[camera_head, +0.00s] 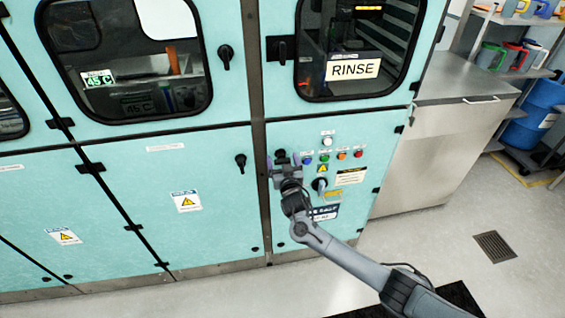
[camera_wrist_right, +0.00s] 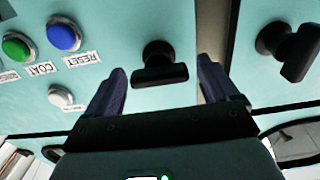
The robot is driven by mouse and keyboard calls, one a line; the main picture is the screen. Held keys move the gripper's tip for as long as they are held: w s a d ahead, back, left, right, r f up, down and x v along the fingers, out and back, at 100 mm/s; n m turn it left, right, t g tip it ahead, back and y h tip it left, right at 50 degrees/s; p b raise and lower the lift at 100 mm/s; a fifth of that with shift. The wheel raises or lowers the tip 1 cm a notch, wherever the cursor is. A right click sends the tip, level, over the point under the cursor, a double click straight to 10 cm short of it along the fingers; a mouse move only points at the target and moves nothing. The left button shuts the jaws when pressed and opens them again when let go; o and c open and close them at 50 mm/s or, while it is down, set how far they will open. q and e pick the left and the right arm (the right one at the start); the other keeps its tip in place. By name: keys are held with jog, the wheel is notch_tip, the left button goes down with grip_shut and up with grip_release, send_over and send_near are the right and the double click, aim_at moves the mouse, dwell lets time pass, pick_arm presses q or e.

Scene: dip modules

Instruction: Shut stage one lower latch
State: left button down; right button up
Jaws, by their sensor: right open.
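My right gripper (camera_head: 283,160) is at the lower teal cabinet doors, just left of the button panel. In the right wrist view its two dark fingers (camera_wrist_right: 165,85) are spread apart. A black latch with a bar handle (camera_wrist_right: 160,70) lies in the gap between the fingertips, with its bar roughly crosswise; I see no finger closed on it. The gripper partly hides this latch in the head view. A second black lower latch (camera_head: 241,162) is on the door to the left, its handle roughly upright. It also shows in the right wrist view (camera_wrist_right: 296,50), tilted. My left gripper is not in view.
Coloured buttons (camera_head: 324,157) and a rotary switch (camera_head: 319,185) sit close right of the gripper. Upper doors carry an upright black latch (camera_head: 226,57) and a crosswise one (camera_head: 281,49) beside the RINSE window (camera_head: 353,69). A steel counter (camera_head: 440,130) stands to the right.

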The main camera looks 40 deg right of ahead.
jog(key=shift+w+d, duration=0.15)
jog(key=shift+w, duration=0.1)
jog(key=shift+c, duration=0.3)
jog(key=c, duration=0.9)
